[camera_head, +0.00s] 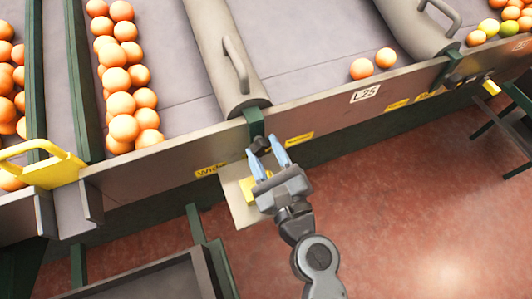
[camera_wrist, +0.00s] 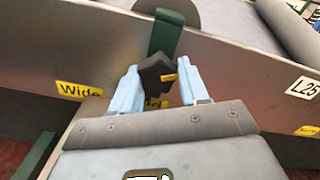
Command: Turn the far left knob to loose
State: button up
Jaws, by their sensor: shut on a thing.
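The dark knob (camera_head: 261,143) sits on the front rail below the left grey roller and is the leftmost knob in the head view. In the wrist view the knob (camera_wrist: 152,76) carries a small yellow mark on its right part. My gripper (camera_head: 265,150) has its two blue fingers on either side of the knob, shut on it; the exact contact is hard to see. A yellow "Wide" label (camera_wrist: 79,90) is left of the knob. Another yellow label (camera_head: 299,139) is to its right, too small to read; part of a label behind the fingers is hidden.
Oranges (camera_head: 124,103) fill a lane at the left, and two oranges (camera_head: 373,64) lie on the belt at the right. An "L25" sign (camera_head: 365,93) is on the rail. A second dark knob (camera_head: 453,79) is farther right. A yellow handle (camera_head: 45,160) stands at the left. Red floor is open in front.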

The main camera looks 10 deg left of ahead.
jog(key=n+b, duration=0.2)
jog(key=n, duration=0.4)
jog(key=shift+s+n, duration=0.1)
jog(key=shift+n, duration=0.2)
jog(key=n+b, duration=0.1)
jog(key=n, duration=0.5)
jog(key=shift+n, duration=0.3)
jog(key=o, duration=1.1)
jog(key=shift+c, duration=0.2)
jog(key=b+v, duration=0.2)
jog(key=v, duration=0.4)
jog(key=shift+s+f+b, duration=0.1)
jog(key=shift+s+b, duration=0.1)
jog(key=shift+b, duration=0.1)
jog(key=shift+s+d, duration=0.5)
jog(key=shift+s, duration=0.05)
